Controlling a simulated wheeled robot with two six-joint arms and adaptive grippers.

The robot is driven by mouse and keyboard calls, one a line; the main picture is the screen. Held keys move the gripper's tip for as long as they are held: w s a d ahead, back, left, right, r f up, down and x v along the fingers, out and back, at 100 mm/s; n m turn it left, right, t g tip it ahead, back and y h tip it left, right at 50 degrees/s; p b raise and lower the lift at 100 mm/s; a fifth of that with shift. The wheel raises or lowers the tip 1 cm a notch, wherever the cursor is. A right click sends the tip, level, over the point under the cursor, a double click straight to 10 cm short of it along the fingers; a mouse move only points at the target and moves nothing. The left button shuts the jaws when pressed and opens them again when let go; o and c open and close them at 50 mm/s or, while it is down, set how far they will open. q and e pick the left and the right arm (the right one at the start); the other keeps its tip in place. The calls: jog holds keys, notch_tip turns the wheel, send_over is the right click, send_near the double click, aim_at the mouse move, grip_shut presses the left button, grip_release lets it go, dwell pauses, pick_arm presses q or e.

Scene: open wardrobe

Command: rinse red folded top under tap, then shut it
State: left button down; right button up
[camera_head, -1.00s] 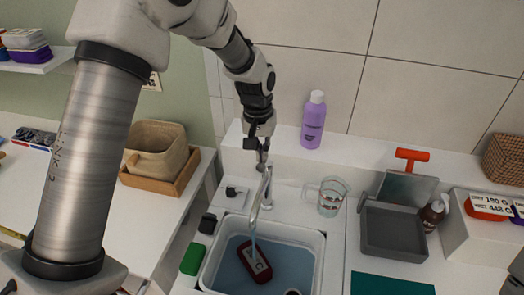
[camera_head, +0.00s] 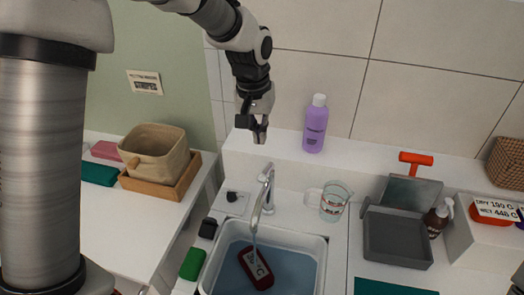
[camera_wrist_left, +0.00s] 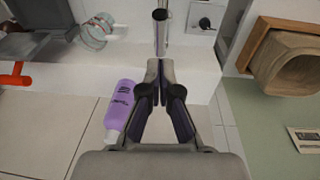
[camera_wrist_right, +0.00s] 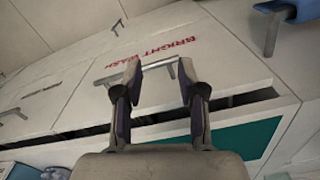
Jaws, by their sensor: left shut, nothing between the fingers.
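The red folded top (camera_head: 255,268), dark red with pale lettering, lies in the water of the white sink (camera_head: 323,262). The silver tap (camera_head: 267,190) stands behind the sink, and a thin stream falls from its spout onto or beside the top. My left gripper (camera_head: 261,136) is shut and empty, above and behind the tap, with a gap between them. In the left wrist view its fingertips (camera_wrist_left: 157,66) meet just below the tap (camera_wrist_left: 161,28). My right gripper (camera_wrist_right: 157,75) shows only in its wrist view, open, by a metal bar handle (camera_wrist_right: 150,70).
A purple bottle (camera_head: 315,125) stands on the ledge right of my left gripper. A glass jug (camera_head: 335,200) and a grey tray (camera_head: 398,240) are right of the tap. A green sponge (camera_head: 192,263) lies left of the sink. A beige basket (camera_head: 155,155) stands on the left counter.

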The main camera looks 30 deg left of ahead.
pick_arm(q)
notch_tip(320, 180, up, 2)
jog(key=n+t+h+b, duration=0.4)
jog(key=n+h+b, duration=1.2)
jog(key=n, duration=0.8)
send_near(266, 171)
jog(key=s+a+f+h+p, duration=0.1)
jog(key=s+a+f, duration=0.2)
jog(key=f, duration=0.1)
jog(key=p+x, duration=0.1)
jog(key=x, duration=0.9)
jog(key=shift+d+r, duration=0.2)
jog(key=shift+r, duration=0.05)
jog(key=shift+w, duration=0.1)
